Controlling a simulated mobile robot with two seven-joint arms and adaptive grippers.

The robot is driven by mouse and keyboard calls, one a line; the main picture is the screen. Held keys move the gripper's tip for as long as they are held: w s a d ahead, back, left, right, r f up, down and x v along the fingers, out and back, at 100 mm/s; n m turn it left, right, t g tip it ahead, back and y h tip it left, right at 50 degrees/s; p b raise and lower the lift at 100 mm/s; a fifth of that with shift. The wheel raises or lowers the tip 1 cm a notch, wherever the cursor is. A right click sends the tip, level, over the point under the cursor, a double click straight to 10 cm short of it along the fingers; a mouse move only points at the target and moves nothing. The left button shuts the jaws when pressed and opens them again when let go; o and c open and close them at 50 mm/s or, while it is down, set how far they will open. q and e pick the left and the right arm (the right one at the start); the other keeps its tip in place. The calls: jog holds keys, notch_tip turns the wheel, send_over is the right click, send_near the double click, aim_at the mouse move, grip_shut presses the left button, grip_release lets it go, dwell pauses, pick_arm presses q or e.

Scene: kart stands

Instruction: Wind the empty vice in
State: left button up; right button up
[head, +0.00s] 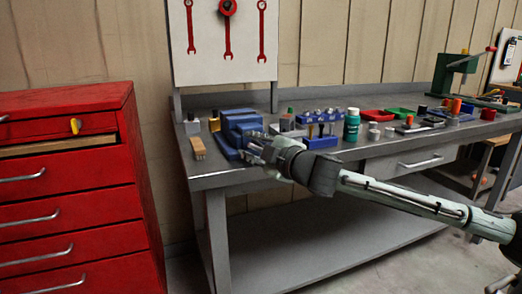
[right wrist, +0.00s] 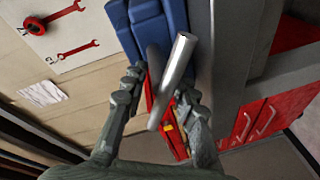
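The blue vice (head: 238,124) stands at the left end of the grey workbench (head: 232,181). Its blue body (right wrist: 168,32) fills the top of the right wrist view, with a silver bar handle (right wrist: 172,82) in front of it. My right gripper (head: 262,150) is at the vice's front, its arm reaching in from the right. In the right wrist view my right gripper (right wrist: 159,85) has its fingers spread, one on each side of the bar, with gaps visible. The vice's jaw gap cannot be made out clearly. My left gripper is out of view.
A wooden block (head: 198,148) lies left of the vice. A green bottle (head: 352,125), a blue tool rack (head: 320,117) and red trays (head: 371,116) stand to its right. A red drawer cabinet (head: 75,190) stands left of the bench, its top drawer partly open.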

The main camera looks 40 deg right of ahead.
aim_at(260, 151)
jog(key=shift+s, duration=1.55)
jog(key=s+r, duration=0.1)
jog(key=s, duration=0.7)
jog(key=shift+s, duration=0.35)
jog(key=s+d+f+m+g+h, duration=0.1)
jog(key=s+d+f+m+g, duration=0.15)
jog(key=f, duration=0.65)
jog(key=s+d+f+m+g+h, duration=0.2)
jog(key=d+f+m, duration=0.15)
jog(key=f, duration=0.55)
jog(key=s+d+f+m+g+h, duration=0.1)
jog(key=s+d+f+m+g, duration=0.15)
jog(key=f, duration=0.65)
jog(key=s+a+f+m+g+y, duration=0.1)
jog(key=s+a+f+g, duration=0.2)
jog(key=s+a+f, duration=0.3)
jog(key=s+a+f+m+g+y, duration=0.1)
jog(key=s+a+f+g, duration=0.2)
jog(key=a+f, duration=0.9)
notch_tip(260, 151, down, 7)
jog(key=s, duration=0.2)
jog(key=shift+s+g+y, duration=0.3)
jog(key=shift+s+g, duration=0.05)
jog(key=shift+g, duration=0.05)
jog(key=shift+a, duration=0.1)
